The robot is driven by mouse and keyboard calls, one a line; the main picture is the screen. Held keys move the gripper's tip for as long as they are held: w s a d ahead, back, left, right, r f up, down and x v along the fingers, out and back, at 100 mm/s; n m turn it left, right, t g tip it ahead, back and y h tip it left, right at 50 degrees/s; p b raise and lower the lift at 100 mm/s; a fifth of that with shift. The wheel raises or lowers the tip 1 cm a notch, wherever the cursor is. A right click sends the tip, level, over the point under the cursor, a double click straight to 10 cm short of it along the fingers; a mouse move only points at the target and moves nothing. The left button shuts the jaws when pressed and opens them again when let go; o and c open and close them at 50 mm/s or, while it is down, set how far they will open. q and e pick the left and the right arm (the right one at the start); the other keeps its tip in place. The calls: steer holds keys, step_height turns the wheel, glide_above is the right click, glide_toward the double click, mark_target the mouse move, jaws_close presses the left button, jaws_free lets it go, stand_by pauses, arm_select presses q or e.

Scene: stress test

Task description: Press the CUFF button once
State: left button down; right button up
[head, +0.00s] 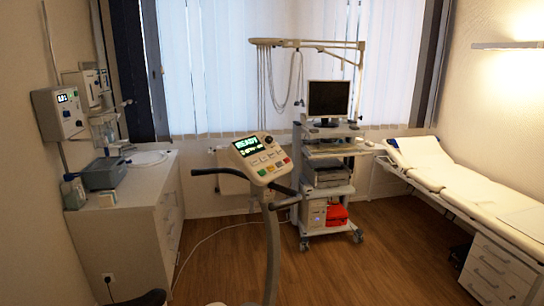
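A white console (265,178) stands on a grey post in the middle of the head view, with black handlebars (208,171) beside it. Its dark screen (254,146) shows "READY" in green, with a smaller line below that I cannot read. Under the screen are several small buttons (267,161), mostly pale, with a yellow, a red and a green one among them. Their labels are too small to read, so I cannot tell which is CUFF. Neither of my grippers can be made out in the view.
A white cabinet (138,225) with small devices on top stands at the left. Behind the console is an equipment cart (325,195) with a monitor (328,99). A white examination couch (455,185) runs along the right wall. Wooden floor (385,265) is clear between console and couch.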

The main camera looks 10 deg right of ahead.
jaws_close()
stand_by(1.3)
